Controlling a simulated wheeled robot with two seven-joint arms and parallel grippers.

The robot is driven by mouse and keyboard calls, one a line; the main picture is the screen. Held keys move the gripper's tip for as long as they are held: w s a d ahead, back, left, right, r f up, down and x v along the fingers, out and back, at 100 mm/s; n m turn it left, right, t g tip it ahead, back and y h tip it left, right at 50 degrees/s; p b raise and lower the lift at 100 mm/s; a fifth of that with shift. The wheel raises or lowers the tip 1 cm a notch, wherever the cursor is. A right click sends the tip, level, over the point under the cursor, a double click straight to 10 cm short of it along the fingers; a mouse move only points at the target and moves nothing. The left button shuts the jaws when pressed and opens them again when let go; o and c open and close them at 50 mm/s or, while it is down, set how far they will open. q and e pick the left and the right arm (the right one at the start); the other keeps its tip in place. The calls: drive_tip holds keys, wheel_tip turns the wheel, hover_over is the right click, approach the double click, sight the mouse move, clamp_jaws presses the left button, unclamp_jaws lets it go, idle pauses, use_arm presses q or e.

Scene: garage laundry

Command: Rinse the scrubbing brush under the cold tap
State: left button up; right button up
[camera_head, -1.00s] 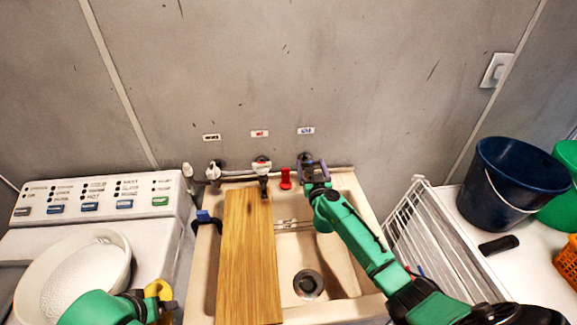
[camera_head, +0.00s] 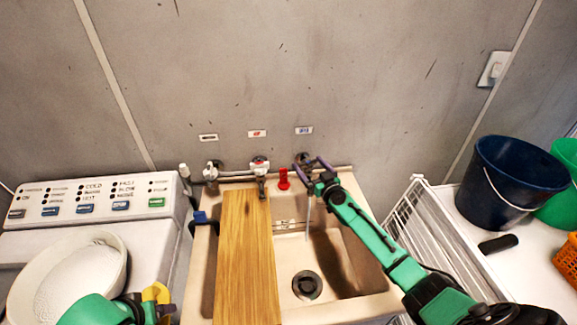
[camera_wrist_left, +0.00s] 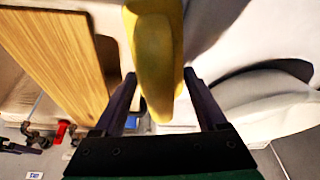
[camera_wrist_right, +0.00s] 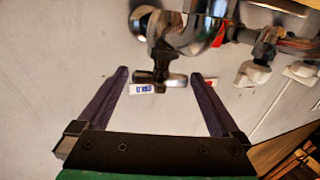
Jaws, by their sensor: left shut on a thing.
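The cold tap (camera_head: 303,158) is on the wall under the blue label (camera_head: 304,130), at the right end of the row of taps. A thin stream of water (camera_head: 308,215) falls below it into the sink (camera_head: 345,215). My right gripper (camera_head: 314,168) is open at this tap. In the right wrist view the tap handle (camera_wrist_right: 160,79) shows between and beyond its spread fingers. My left gripper (camera_head: 163,302) is shut on the yellow scrubbing brush (camera_wrist_left: 155,60), left of the sink. The brush's bristles are not clearly visible.
A wooden board (camera_head: 246,260) covers the sink's left part; the drain (camera_head: 307,285) is uncovered. A red-labelled tap (camera_head: 260,166) stands behind the board. A white basin (camera_head: 75,280) sits at left. A wire rack (camera_head: 410,225) and dark blue bucket (camera_head: 510,185) are at right.

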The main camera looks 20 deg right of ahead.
use_arm(q)
drive_tip(key=shift+w, duration=0.1)
drive_tip(key=shift+r, duration=0.2)
use_arm(e)
drive_tip(key=shift+s, duration=0.35)
use_arm(q)
drive_tip(key=shift+r+p, duration=0.8)
drive_tip(key=shift+p, duration=0.15)
use_arm(e)
drive_tip(key=s, duration=1.1)
drive_tip(key=shift+d, duration=0.25)
drive_tip(key=shift+s+f, duration=0.1)
drive_tip(key=shift+s, duration=0.05)
